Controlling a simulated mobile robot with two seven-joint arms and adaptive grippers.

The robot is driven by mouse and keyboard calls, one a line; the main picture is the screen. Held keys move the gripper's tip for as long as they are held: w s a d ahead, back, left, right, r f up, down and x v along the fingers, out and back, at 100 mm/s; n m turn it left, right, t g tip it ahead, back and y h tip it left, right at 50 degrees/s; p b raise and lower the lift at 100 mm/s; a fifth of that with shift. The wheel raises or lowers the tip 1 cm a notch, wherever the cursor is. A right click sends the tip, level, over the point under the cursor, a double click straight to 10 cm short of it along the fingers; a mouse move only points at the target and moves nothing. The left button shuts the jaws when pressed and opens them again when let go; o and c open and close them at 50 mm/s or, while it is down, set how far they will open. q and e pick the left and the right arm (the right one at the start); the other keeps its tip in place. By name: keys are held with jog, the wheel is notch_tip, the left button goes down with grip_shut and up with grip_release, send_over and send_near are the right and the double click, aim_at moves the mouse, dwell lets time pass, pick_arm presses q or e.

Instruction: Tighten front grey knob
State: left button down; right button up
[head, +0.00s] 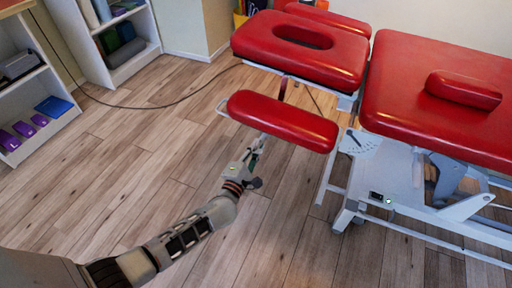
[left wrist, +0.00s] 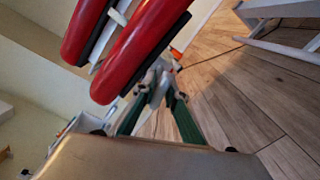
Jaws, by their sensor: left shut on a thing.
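The treatment table has a red front armrest pad (head: 283,120) beside its red headrest (head: 300,45). My left gripper (head: 258,148) reaches up from below to the near edge of this pad. In the left wrist view my left gripper (left wrist: 160,82) has its green fingers closing in on a small grey part under the red pad (left wrist: 140,50), which seems to be the grey knob (left wrist: 158,75). The gripper is shut on it. In the head view the knob is mostly hidden by the fingers and the pad. My right gripper is in neither view.
The red main couch (head: 430,75) carries a small red bolster (head: 464,90). Its grey metal frame (head: 400,208) stands at the right. A cable (head: 150,107) crosses the wooden floor. White shelves (head: 35,100) stand at the left. The floor around my left arm is clear.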

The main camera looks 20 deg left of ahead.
pick_arm(q)
jog(key=shift+m, duration=1.6)
jog(key=c, duration=2)
grip_release()
jog(key=shift+c, duration=0.2)
jog(key=s, duration=1.2)
jog(key=shift+a, duration=0.2)
